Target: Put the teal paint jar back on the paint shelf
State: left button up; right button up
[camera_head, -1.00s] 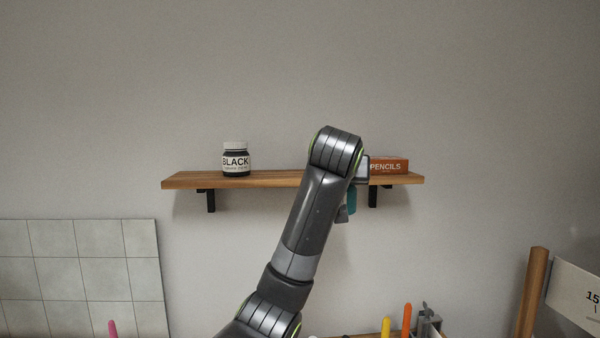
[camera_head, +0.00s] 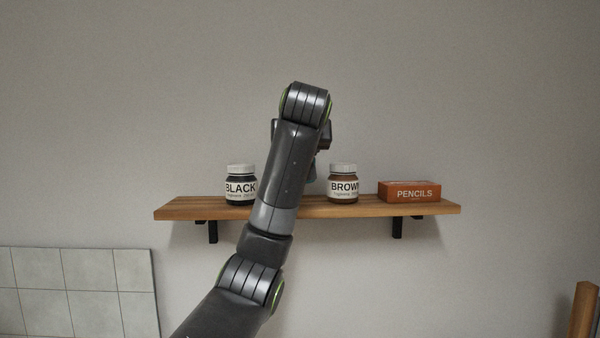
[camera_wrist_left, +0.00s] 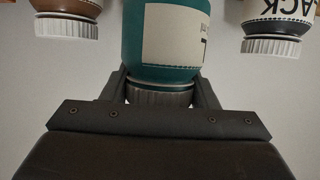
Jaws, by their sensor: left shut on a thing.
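The teal paint jar (camera_wrist_left: 165,40) has a pale label and a grey ridged lid. It fills the middle of the left wrist view, upside down there. My left gripper (camera_wrist_left: 160,92) is shut on the jar at its lid end. The wooden paint shelf (camera_head: 300,207) is on the wall. The held jar appears between the black jar (camera_head: 240,186) and the brown jar (camera_head: 343,184). I cannot tell whether it touches the shelf. My right gripper is out of view.
An orange pencils box (camera_head: 409,191) lies on the right end of the shelf. Grey wall tiles (camera_head: 90,290) are at the lower left. A wooden post (camera_head: 582,312) stands at the lower right. The wall above the shelf is clear.

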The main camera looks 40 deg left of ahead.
pick_arm(q)
jog(key=shift+w+a+f, duration=0.15)
jog(key=shift+a+f, duration=0.1)
jog(key=shift+f, duration=0.4)
notch_tip(320, 180, down, 3)
jog(key=shift+d+r+p, duration=0.1)
jog(key=shift+p, duration=0.45)
jog(key=shift+f, duration=0.5)
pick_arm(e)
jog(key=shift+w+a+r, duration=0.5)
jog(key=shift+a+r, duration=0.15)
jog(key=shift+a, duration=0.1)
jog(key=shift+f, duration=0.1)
pick_arm(q)
jog(key=o, duration=1.2)
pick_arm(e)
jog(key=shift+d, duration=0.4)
